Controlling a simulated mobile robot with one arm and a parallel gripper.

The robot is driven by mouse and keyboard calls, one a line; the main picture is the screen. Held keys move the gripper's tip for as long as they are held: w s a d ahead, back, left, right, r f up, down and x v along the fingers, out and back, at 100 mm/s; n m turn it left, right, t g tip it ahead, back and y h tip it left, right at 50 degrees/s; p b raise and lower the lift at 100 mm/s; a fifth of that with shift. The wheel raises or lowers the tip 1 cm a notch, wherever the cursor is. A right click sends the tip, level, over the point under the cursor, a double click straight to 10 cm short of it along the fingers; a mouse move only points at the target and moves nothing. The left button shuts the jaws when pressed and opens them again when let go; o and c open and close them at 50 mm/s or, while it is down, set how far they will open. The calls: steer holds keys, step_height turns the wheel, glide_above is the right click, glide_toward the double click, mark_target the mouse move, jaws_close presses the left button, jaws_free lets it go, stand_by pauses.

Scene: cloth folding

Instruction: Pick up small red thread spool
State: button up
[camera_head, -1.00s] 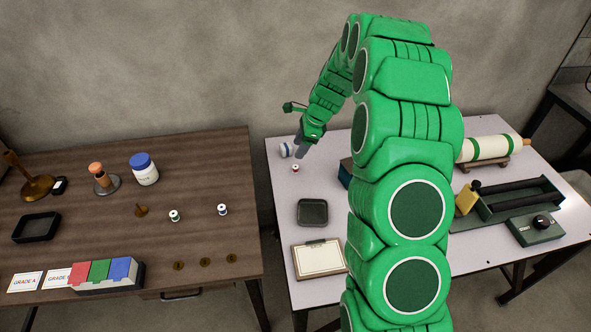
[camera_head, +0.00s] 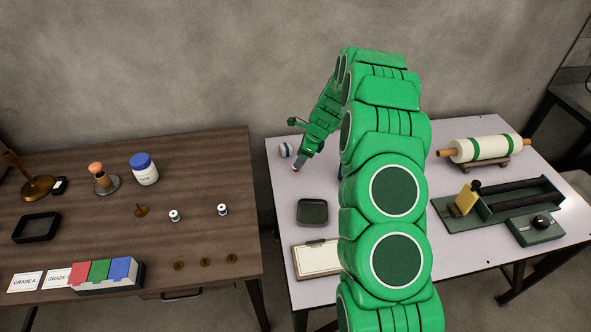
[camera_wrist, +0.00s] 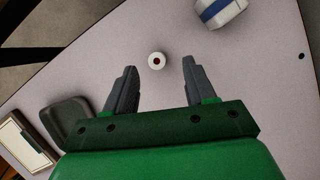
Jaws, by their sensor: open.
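A small spool (camera_wrist: 157,62) with a white round top and a dark red centre stands on the pale table in the wrist view. It lies just beyond and between my fingertips, touching neither. My gripper (camera_wrist: 159,66) is open, with one grey finger to each side. In the head view my gripper (camera_head: 301,162) is low over the back left part of the pale table, and the spool (camera_head: 295,169) is mostly hidden by the fingers.
A white container with a blue band (camera_wrist: 222,12) lies close behind the spool. A dark tray (camera_head: 312,212) and a clipboard (camera_head: 317,259) are nearer the front. The brown table (camera_head: 120,220) at left holds other spools (camera_head: 174,215). A rolling pin (camera_head: 486,148) is at right.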

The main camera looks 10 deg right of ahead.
mark_target(297, 172)
steer(key=x, duration=0.4)
steer(key=shift+s+a+f, duration=0.1)
steer(key=shift+s, duration=0.15)
jaws_close()
